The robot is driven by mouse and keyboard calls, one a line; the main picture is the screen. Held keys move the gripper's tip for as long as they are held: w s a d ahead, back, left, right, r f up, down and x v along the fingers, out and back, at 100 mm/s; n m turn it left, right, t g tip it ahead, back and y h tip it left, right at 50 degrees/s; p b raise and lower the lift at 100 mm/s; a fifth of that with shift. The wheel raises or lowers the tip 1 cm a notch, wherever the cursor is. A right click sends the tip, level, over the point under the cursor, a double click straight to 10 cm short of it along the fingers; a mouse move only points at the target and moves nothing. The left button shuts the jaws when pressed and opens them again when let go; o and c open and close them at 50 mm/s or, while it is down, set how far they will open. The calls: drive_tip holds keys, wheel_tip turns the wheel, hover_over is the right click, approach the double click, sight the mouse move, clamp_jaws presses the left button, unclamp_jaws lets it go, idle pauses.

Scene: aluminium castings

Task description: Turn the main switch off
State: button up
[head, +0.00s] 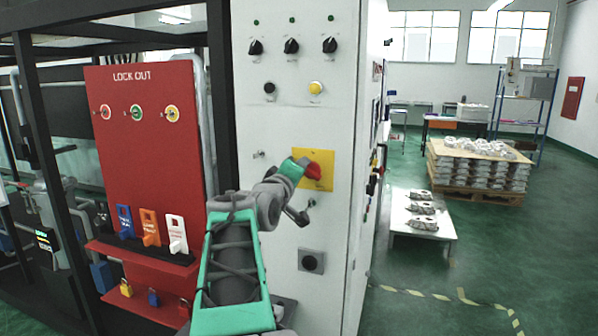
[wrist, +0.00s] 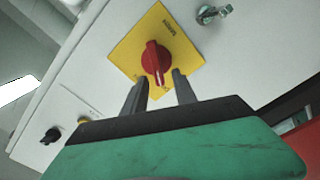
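The main switch is a red rotary knob (wrist: 156,62) on a yellow square plate (wrist: 128,50) fixed to the white cabinet. In the head view the knob (head: 313,170) shows at the right of my wrist, and my arm hides part of the plate (head: 327,157). My gripper (wrist: 157,82) is open in the wrist view. Its two dark fingers point at the knob, one on each side of its lower end. I cannot tell whether they touch it.
The white cabinet (head: 280,110) carries black knobs (head: 291,46) and a yellow button (head: 316,88) above. A key lock (wrist: 213,13) sits near the plate.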

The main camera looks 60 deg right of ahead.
drive_tip(key=s+a+b, duration=0.1)
drive_tip(key=a+b, duration=0.1)
drive_tip(key=a, duration=0.5)
drive_tip(key=shift+a, duration=0.35)
drive_tip(key=shift+s, duration=0.1)
